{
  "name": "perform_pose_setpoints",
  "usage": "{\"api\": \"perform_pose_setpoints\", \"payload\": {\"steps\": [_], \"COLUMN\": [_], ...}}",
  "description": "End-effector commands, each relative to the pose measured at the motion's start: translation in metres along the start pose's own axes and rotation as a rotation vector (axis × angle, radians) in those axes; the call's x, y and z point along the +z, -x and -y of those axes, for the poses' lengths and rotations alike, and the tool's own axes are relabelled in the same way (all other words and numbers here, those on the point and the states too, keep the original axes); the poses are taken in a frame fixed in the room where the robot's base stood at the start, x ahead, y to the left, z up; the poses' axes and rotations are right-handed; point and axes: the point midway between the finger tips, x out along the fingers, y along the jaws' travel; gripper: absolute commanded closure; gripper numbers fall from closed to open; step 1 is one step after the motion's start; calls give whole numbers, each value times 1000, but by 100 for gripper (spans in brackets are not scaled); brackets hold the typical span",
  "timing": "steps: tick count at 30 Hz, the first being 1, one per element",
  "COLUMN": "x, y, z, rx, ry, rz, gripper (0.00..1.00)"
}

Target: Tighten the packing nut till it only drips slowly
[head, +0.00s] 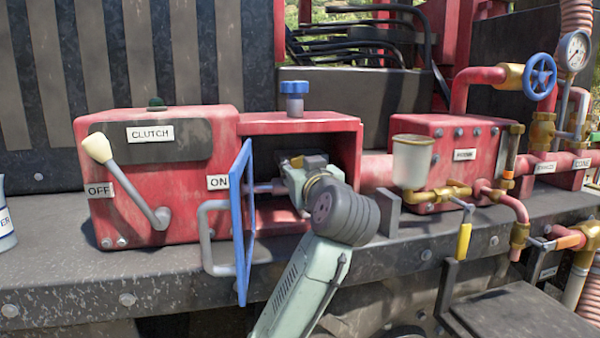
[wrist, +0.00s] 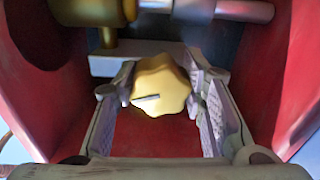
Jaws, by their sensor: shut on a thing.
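The packing nut (wrist: 168,78) is a yellow, lobed knob with a dark line on its face. It shows in the middle of the wrist view, low inside a red-walled housing. My gripper (wrist: 160,92) has one finger on each side and is shut on it. In the head view, my gripper (head: 283,176) reaches into the open red housing (head: 300,124). The nut is hidden there by my wrist and the housing. I cannot make out any drip or water in either view.
A blue door (head: 243,225) stands open just left of my arm. A grey bent handle (head: 206,238) is beside it, and a blue-topped knob (head: 294,90) stands above the housing. A clutch lever (head: 128,180) is at left. A cup (head: 412,165) and brass pipes are at right.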

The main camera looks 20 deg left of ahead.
Motion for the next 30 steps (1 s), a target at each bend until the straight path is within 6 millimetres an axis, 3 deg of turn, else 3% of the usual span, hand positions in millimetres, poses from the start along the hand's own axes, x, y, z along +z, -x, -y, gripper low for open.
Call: {"api": "perform_pose_setpoints", "payload": {"steps": [15, 30], "x": [1, 0], "y": [0, 0], "z": [1, 2], "rx": [0, 0], "ry": [-379, -522], "rz": [1, 2], "gripper": [90, 90]}}
